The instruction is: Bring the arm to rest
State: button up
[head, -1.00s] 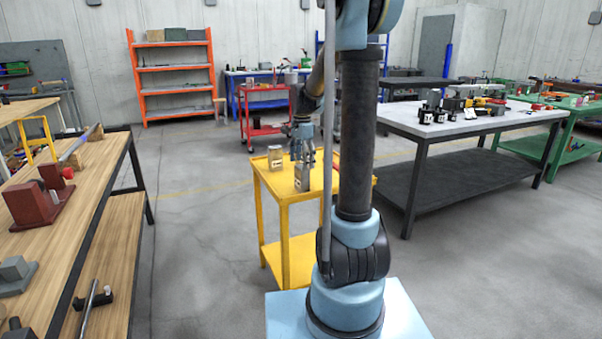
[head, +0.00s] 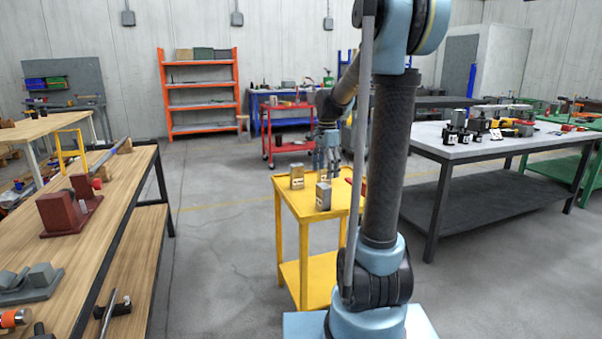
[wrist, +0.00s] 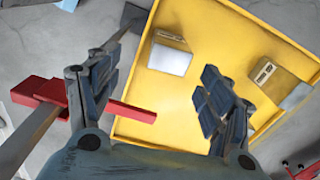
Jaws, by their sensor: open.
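My gripper (head: 328,158) is open and empty above the yellow table (head: 290,207), partly hidden by my own arm at its right. In the wrist view its fingers (wrist: 157,88) stand wide apart with the table top below. Two small grey-and-tan blocks sit upright on the table: one (head: 297,177) near the left edge, the other (head: 323,196) nearer the front. Both show in the wrist view, one (wrist: 170,55) between the fingers in the picture and one (wrist: 275,80) to the right. Neither is touched by the fingers.
A red tool (wrist: 132,111) lies at the table's edge. A wooden bench (head: 110,205) with a dark red vise-like piece (head: 70,207) stands at left. A grey-topped table (head: 470,150) stands at right. A red cart (head: 285,145) and an orange shelf (head: 200,90) are behind. Open floor lies between.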

jog(key=s+d+f+n, duration=0.1)
jog(key=s+f+n, duration=0.3)
jog(key=s, duration=0.6)
jog(key=s+d+f+n+t, duration=0.1)
jog(key=s+f+n, duration=0.3)
jog(key=s, duration=0.7)
jog(key=s+d+f+n+t, duration=0.1)
jog(key=s+f+n, duration=0.3)
jog(key=s, duration=0.7)
jog(key=shift+n, duration=0.6)
jog(key=shift+d, duration=0.1)
